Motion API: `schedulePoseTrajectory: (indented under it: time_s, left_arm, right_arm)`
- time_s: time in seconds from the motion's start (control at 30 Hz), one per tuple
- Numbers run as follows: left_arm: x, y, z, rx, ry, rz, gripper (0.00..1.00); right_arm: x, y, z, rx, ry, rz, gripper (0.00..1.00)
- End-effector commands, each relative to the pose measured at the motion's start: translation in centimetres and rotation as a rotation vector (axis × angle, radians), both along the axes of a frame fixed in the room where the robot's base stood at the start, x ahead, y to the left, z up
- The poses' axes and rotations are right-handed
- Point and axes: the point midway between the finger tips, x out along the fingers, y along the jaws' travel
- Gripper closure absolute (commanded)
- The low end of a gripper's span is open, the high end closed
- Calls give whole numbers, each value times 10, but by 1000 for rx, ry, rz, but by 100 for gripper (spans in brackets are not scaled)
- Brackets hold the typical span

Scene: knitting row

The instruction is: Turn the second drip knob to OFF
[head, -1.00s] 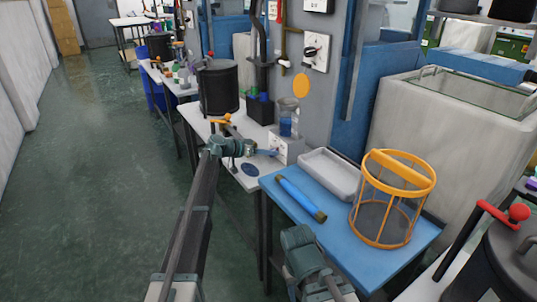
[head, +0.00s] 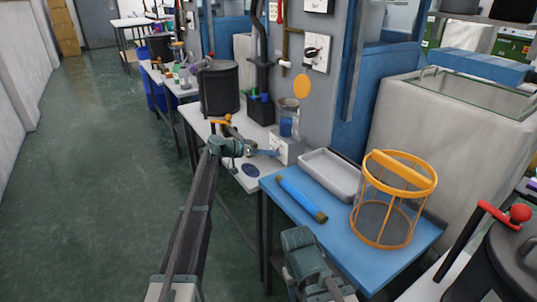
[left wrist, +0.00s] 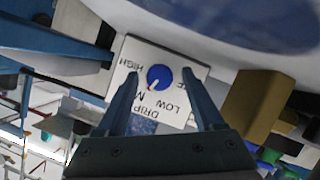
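A white drip panel (left wrist: 182,56) with a blue round knob (left wrist: 159,76) fills the middle of the left wrist view. Its labels read HIGH, M, LOW and DRIP, with part of OFF beside the right finger. The knob's pale and red mark points toward the M. My left gripper (left wrist: 161,74) is open, one finger on each side of the knob, with visible gaps. In the head view my left gripper (head: 265,153) is at the front of the white drip box (head: 287,147) below a clear jar (head: 288,122). My right gripper (head: 304,254) is low in the head view, its fingers unclear.
A blue table (head: 345,240) holds a blue tube (head: 302,199), a grey tray (head: 328,175) and an orange-framed basket (head: 393,200). A black pot (head: 219,88) stands on the white bench behind the left gripper. The green floor on the left is clear.

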Motion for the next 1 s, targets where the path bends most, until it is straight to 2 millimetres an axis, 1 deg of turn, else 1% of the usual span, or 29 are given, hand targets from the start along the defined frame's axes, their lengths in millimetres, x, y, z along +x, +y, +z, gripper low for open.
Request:
schedulePoseTrajectory:
  time_s: [0.17,0.27,0.37,0.7,0.83,1.0]
  left_arm:
    - [0,1,1,-1,-1,0,31]
    - [-4,7,5,-1,-1,0,31]
    - [-11,20,12,-1,-1,2,31]
    - [-42,81,39,-1,0,3,31]
    - [-50,98,45,0,0,2,31]
    - [-57,111,49,0,1,0,31]
  right_arm:
    - [0,0,1,0,0,0,50]
    - [0,0,5,1,0,0,50]
    - [0,0,12,2,1,0,50]
    - [0,1,38,6,2,-2,50]
    - [-1,2,45,8,2,-2,50]
    - [-1,2,49,8,3,-3,50]
